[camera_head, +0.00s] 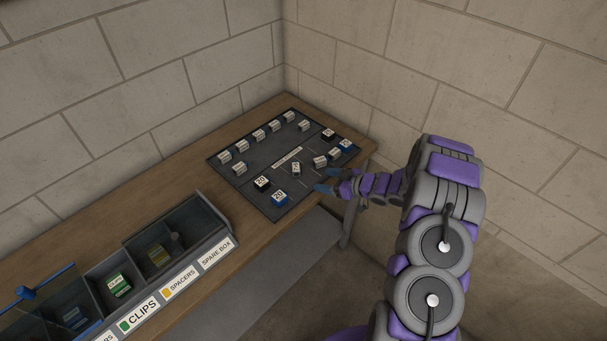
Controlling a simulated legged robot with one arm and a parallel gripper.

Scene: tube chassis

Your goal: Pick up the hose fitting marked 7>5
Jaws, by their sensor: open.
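A dark board (224,168) lies on the wooden bench and holds several small pieces with white labels. A row of them runs along its far left side, such as one white-labelled piece (258,134). Others stand nearer my arm: a tilted white piece (295,168), another white piece (320,162) and one beside it (334,153). Most markings are too small to read, so I cannot tell which fitting is marked 7>5. My gripper (328,181) has blue fingertips and is open and empty at the board's right edge, close to the tilted piece and the one beside it.
A divided bin (190,262) labelled clips, spacers and spare box stands at the front left. Block walls close off the back; bare bench (180,190) lies between.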

